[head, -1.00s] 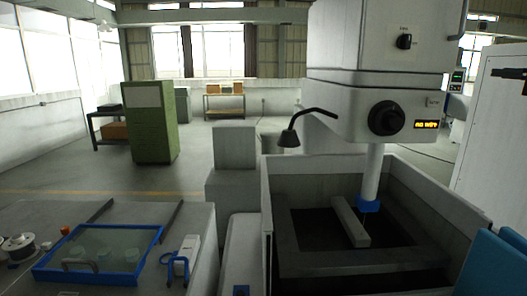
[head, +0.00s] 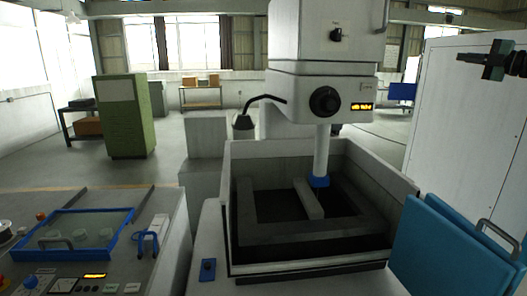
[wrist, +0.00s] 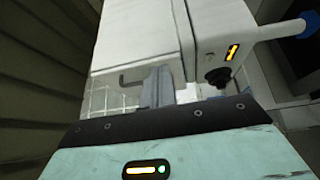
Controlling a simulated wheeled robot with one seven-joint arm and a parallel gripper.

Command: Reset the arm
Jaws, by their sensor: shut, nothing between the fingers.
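My gripper (head: 470,60) shows dark at the upper right edge of the head view, pointing left in the air in front of a tall white cabinet. In the wrist view, its grey fingers (wrist: 156,88) are together beyond the teal housing with a black screwed edge. Nothing shows between them. It is clear of the erosion machine (head: 325,95), whose white head, black dial and orange display stand left of it in the head view. The same machine head shows tilted in the wrist view (wrist: 215,40). Most of my arm is out of view.
The machine's open tank (head: 228,215) holds a dark frame with a grey bar (head: 308,198) under a blue-tipped column. Blue panels (head: 450,250) stand at lower right, close to the white cabinet (head: 460,120). A workbench with a blue-framed tray (head: 118,243) is at lower left. Open floor lies behind.

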